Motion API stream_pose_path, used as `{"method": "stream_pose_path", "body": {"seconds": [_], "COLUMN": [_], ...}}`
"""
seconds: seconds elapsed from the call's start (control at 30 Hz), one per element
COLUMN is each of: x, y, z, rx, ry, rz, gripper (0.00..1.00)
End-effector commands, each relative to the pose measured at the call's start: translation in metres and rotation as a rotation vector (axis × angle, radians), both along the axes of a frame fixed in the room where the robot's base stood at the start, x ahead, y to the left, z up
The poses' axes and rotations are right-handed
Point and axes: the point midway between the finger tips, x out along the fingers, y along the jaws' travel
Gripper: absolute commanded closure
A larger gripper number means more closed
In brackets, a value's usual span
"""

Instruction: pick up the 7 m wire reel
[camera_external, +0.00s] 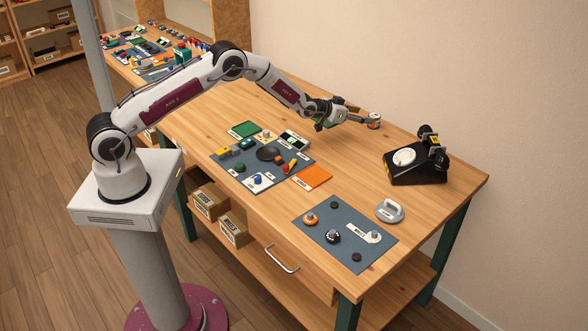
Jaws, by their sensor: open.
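My gripper (350,111) is open above the back part of the wooden table, pointing right. A small grey and orange-brown round piece (374,121) shows right at its fingertips. I cannot tell whether it touches the fingers or stands behind them. On the front blue-grey mat (350,256) sit an orange round piece (310,219), a black one (333,237) and a pale grey one (374,237) beside a white label. These look like reels or knobs. The lettering is too small to read, so I cannot tell which is the 7 m wire reel.
A black dial phone (415,172) stands at the right back. A grey handled object (390,210) lies at the front mat's corner. A second mat (238,181) holds several small parts, with an orange sheet (313,177) beside it. Bare wood (350,165) lies between.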

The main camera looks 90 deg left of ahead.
Motion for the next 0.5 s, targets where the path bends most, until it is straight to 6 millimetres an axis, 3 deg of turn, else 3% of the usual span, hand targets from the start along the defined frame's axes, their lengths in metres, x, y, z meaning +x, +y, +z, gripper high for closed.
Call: {"method": "stream_pose_path", "body": {"seconds": [0.5], "x": [0.0088], "y": [0.0067], "z": [-0.0036], "rx": [0.0], "ry": [0.0], "rz": [0.0], "gripper": [0.45]}}
